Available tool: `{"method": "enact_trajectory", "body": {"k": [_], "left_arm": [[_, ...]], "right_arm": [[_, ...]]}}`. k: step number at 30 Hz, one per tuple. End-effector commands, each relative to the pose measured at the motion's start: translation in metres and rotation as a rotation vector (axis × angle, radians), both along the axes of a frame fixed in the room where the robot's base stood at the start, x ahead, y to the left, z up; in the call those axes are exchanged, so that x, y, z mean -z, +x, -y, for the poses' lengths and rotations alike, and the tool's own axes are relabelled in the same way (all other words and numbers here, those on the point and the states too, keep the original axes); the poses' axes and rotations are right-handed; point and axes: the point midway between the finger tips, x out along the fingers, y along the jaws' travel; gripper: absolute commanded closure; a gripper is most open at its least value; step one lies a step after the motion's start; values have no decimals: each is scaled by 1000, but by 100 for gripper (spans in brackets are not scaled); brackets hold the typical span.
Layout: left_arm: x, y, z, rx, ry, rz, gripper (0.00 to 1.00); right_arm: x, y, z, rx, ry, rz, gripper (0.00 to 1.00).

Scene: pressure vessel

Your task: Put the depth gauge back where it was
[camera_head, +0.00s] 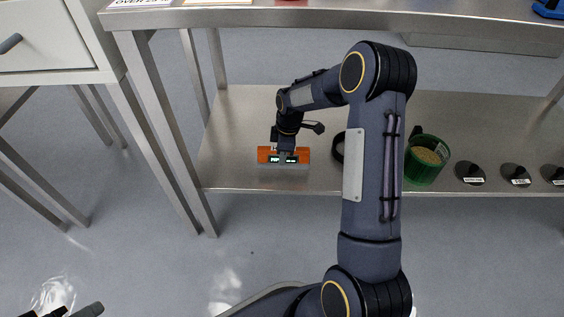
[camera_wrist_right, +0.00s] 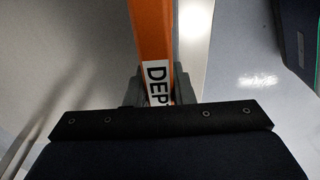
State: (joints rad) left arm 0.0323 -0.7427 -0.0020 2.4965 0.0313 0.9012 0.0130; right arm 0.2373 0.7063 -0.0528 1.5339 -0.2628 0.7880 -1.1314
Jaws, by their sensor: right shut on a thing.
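The depth gauge (camera_head: 266,155) is an orange bar with a dark face and small lit displays, at the front left of the lower steel shelf. My right gripper (camera_head: 287,154) reaches down to its middle and is shut on it. In the right wrist view the orange gauge (camera_wrist_right: 151,35) with a white "DEP" label runs between the fingers of my right gripper (camera_wrist_right: 159,88). I cannot tell whether the gauge touches the shelf. Dark parts at the bottom left corner of the head view seem to be my left gripper (camera_head: 80,311), mostly cut off.
The lower shelf (camera_head: 236,118) has bare room left and behind the gauge. A black ring (camera_head: 338,147), a green cup (camera_head: 424,170) with grainy contents and several black labelled discs (camera_head: 469,173) sit to the right. The upper shelf (camera_head: 300,18) and a steel leg (camera_head: 160,120) frame the space.

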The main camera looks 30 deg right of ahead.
Motion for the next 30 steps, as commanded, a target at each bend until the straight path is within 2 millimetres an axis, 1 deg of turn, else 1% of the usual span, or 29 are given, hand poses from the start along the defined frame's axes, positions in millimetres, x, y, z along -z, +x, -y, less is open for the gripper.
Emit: {"method": "enact_trajectory", "body": {"k": [3,6,8,16,20,21,24,25,30], "left_arm": [[9,0,0,0,0,0,64],[16,0,0,0,0,0,64],[18,0,0,0,0,0,64],[16,0,0,0,0,0,64],[19,0,0,0,0,0,64],[18,0,0,0,0,0,64],[18,0,0,0,0,0,64],[18,0,0,0,0,0,64],[18,0,0,0,0,0,64]], "right_arm": [[16,7,1,0,0,-2,100],[33,6,0,-1,1,-3,100],[38,6,0,-1,0,-2,100],[38,6,1,0,0,0,100],[42,6,1,0,0,0,100],[41,6,1,0,0,0,73],[41,6,1,0,1,-1,60],[41,6,1,0,1,-1,57],[41,6,1,0,1,-1,57]]}}
